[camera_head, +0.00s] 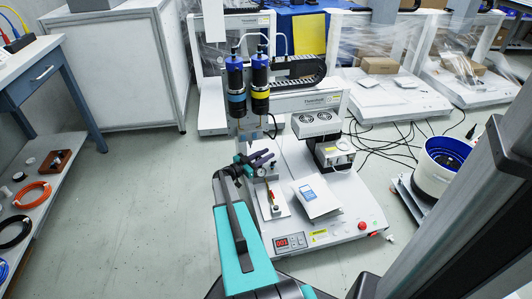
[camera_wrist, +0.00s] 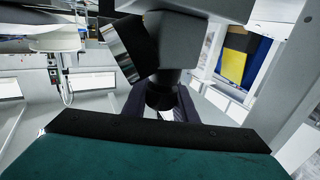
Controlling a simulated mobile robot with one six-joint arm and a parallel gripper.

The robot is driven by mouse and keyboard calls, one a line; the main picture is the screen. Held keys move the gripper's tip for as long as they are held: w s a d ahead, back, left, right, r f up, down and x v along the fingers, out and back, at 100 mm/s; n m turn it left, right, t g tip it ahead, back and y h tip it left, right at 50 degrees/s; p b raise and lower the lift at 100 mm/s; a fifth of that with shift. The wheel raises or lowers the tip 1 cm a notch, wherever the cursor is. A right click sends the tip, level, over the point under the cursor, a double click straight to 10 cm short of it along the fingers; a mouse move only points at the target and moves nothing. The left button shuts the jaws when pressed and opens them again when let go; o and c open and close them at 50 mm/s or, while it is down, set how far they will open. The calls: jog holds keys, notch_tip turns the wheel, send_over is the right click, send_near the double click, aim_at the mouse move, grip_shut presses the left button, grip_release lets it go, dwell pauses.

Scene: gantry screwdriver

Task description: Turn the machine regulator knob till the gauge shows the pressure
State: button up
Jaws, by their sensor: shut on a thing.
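The machine (camera_head: 350,212) is a white bench unit with a gantry and two blue-topped screwdrivers (camera_head: 247,80). My gripper (camera_head: 257,160) is at the regulator at the machine's left side, below the screwdrivers. A small round gauge (camera_head: 262,172) shows beside my gripper; its reading is too small to tell. In the wrist view, the black regulator knob (camera_wrist: 160,92) hangs under a dark grey body (camera_wrist: 180,40). My gripper's dark fingers (camera_wrist: 160,108) stand on both sides of the knob, shut on it. The gauge's face cannot be made out in the wrist view.
A red digital display (camera_head: 290,241) and a red button (camera_head: 362,225) are on the machine's front edge. A fan unit (camera_head: 318,124) stands right of the gauge. A blue-and-white bowl feeder (camera_head: 440,165) stands at right. A shelf bench (camera_head: 45,185) is at left, with open floor between.

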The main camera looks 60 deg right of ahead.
jog(key=shift+t+p, duration=0.3)
jog(key=o, duration=1)
jog(key=shift+o, duration=0.2)
jog(key=shift+w, duration=0.1)
jog(key=p+v, duration=0.4)
jog(key=v, duration=0.9)
jog(key=shift+a+f+p, duration=0.2)
jog(key=shift+a+p, duration=0.1)
jog(key=shift+a, duration=0.1)
